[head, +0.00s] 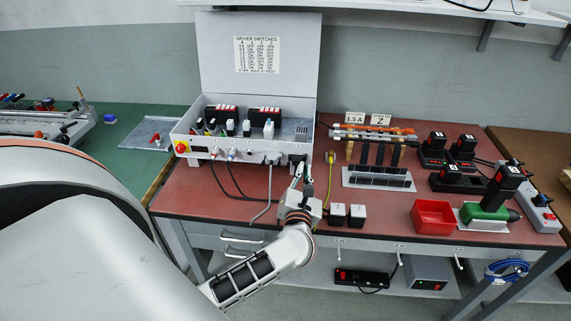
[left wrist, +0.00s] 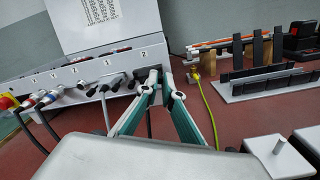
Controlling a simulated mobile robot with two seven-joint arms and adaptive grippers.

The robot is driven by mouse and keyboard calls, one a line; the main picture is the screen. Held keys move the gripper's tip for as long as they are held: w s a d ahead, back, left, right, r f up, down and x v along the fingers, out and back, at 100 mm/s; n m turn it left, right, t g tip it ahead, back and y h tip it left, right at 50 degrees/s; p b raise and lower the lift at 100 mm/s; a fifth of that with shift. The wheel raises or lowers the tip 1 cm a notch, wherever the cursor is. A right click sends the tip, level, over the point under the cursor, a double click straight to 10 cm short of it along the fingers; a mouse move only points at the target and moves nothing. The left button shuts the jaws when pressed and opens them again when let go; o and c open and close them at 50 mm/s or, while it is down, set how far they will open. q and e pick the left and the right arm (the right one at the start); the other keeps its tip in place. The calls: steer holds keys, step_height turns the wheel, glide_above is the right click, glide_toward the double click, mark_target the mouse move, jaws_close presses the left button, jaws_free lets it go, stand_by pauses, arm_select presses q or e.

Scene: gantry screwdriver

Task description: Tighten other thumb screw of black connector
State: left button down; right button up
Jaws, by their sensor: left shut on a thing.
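The black connector (left wrist: 141,74) is plugged into the right end of the control box's front panel, by the label 2. In the left wrist view the two fingers (left wrist: 160,80) come together at the connector's right side. They are shut on a thumb screw there, which the fingertips hide. The other thumb screw cannot be made out. My right gripper is not in view.
The grey control box (head: 222,152) stands open with its lid up. A yellow cable (left wrist: 211,110) runs close on the right. Two white-topped blocks (head: 347,216) stand near the table's front edge.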

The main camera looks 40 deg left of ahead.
arm_select(q)
steer(key=m+p, duration=0.9)
steer(key=shift+f, duration=0.15)
steer(key=shift+s+m+p, duration=0.1)
steer(key=shift+m+p, duration=0.45)
steer(key=shift+m, duration=0.05)
steer(key=m, duration=0.3)
steer(key=shift+f+m, duration=0.1)
steer(key=shift+m, duration=0.3)
steer(key=m, duration=0.5)
steer(key=shift+a, duration=0.1)
steer(key=c, duration=2.4)
jaws_free()
